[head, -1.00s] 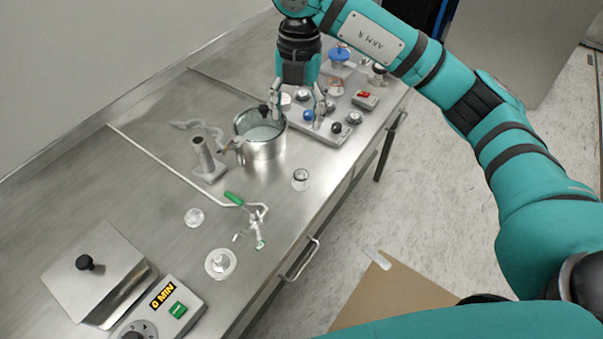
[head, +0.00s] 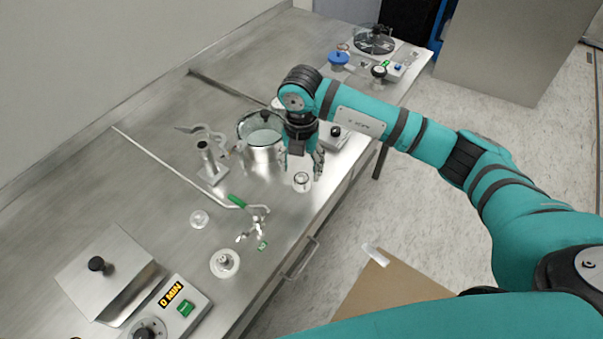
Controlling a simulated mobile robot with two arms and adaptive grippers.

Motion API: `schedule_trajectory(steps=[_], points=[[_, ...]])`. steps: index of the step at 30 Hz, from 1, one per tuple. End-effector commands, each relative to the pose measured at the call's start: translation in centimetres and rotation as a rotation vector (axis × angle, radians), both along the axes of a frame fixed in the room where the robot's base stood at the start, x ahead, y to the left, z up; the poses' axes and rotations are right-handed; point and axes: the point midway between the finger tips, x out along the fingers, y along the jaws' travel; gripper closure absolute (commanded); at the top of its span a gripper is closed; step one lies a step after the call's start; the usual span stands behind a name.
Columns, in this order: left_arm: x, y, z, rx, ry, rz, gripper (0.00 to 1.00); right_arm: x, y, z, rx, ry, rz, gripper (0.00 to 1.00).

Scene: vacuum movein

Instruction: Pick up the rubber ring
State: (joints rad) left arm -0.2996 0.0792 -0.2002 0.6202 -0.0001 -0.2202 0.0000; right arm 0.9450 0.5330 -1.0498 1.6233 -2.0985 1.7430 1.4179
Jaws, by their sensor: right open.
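My right gripper (head: 303,170) is open and points down over the bench near its front edge. A small round clear-and-grey piece (head: 302,182) sits on the bench right below and between its fingertips; contact cannot be told. Its rim looks like a dark ring, but at this size I cannot tell whether this is the rubber ring. A clear round piece (head: 199,218) and a pale disc with a raised middle (head: 225,263) lie farther left on the bench. My left gripper is not in view.
A steel pot (head: 262,155) stands just left of the right gripper. The bench's (head: 130,200) left middle is clear.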

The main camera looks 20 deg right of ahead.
Motion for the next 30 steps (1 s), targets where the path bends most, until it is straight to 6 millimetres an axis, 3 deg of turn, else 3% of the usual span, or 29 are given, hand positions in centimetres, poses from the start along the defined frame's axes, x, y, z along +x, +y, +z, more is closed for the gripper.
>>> schedule_trajectory(steps=[1, 7, 30], points=[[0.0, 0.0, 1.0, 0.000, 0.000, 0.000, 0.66, -0.4, 0.0, -0.5, -0.002, 0.005, 0.000, 0.39], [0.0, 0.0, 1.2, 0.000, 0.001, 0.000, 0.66, -0.2, 0.1, -2.7, 0.002, 0.000, 0.000, 0.39], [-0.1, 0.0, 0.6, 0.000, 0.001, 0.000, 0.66, -0.2, 0.0, -3.5, 0.002, -0.001, 0.000, 0.39]])
